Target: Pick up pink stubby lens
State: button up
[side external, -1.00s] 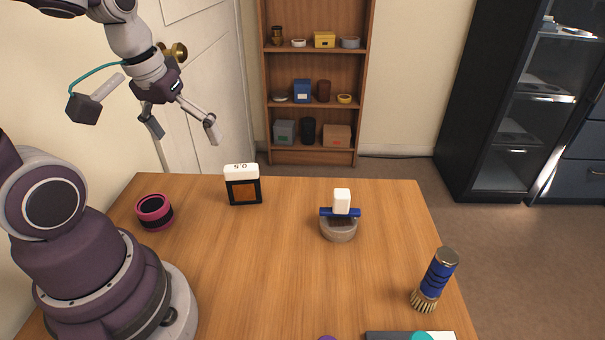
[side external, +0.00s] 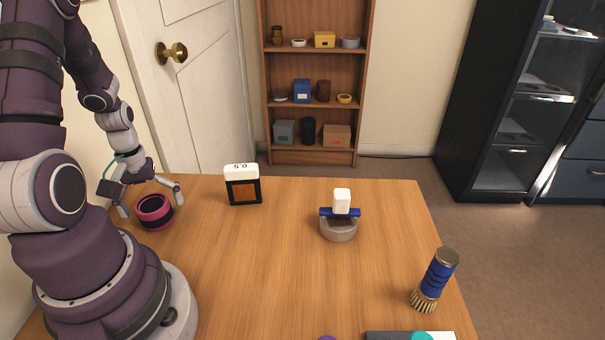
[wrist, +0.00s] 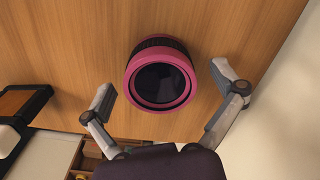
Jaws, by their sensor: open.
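The pink stubby lens (side external: 154,211), a short pink cylinder with a black band, stands on the wooden table at the left, near my base. In the wrist view the lens (wrist: 160,76) shows its dark glass and pink rim, just beyond and roughly between the fingertips. My gripper (side external: 151,197) is open and low at the lens, with one finger at each side of it in the side view. In the wrist view my gripper (wrist: 163,82) has its fingers spread wide, and nothing is held between them.
A white-topped black box with an orange panel (side external: 243,186) stands right of the lens. A grey round piece with a blue-and-white tool (side external: 339,227) is farther right. A blue brush (side external: 434,280) stands at the right edge. The table middle (side external: 265,270) is clear.

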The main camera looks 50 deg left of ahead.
jog(key=c, duration=1.3)
jog(key=shift+r, duration=0.1)
